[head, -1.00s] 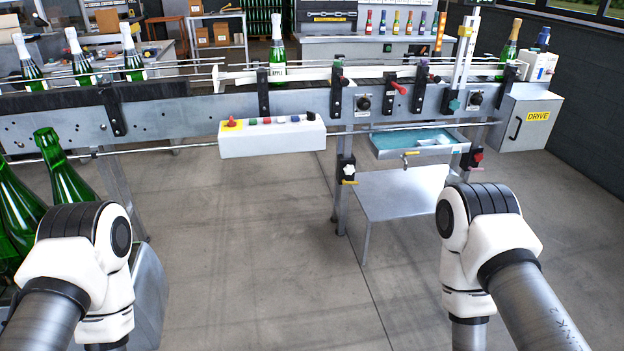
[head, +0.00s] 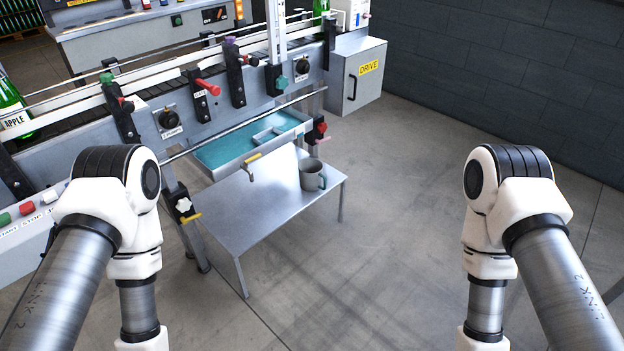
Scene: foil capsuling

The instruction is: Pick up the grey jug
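The grey jug (head: 312,175) stands upright near the right end of a low grey metal table (head: 262,213) in the head view. Its handle is on its right side and looks dark green. It is close to the conveyor's leg, apart from both of my arms. My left arm comes in at the left and my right arm at the right. Both grippers are below the picture and cannot be seen.
A teal drip tray (head: 228,148) with a tap (head: 250,167) hangs above the table's back edge, beside the jug. The conveyor (head: 145,107) with red-handled clamps runs behind. A drive box (head: 352,85) stands at its right end. The floor right of the table is clear.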

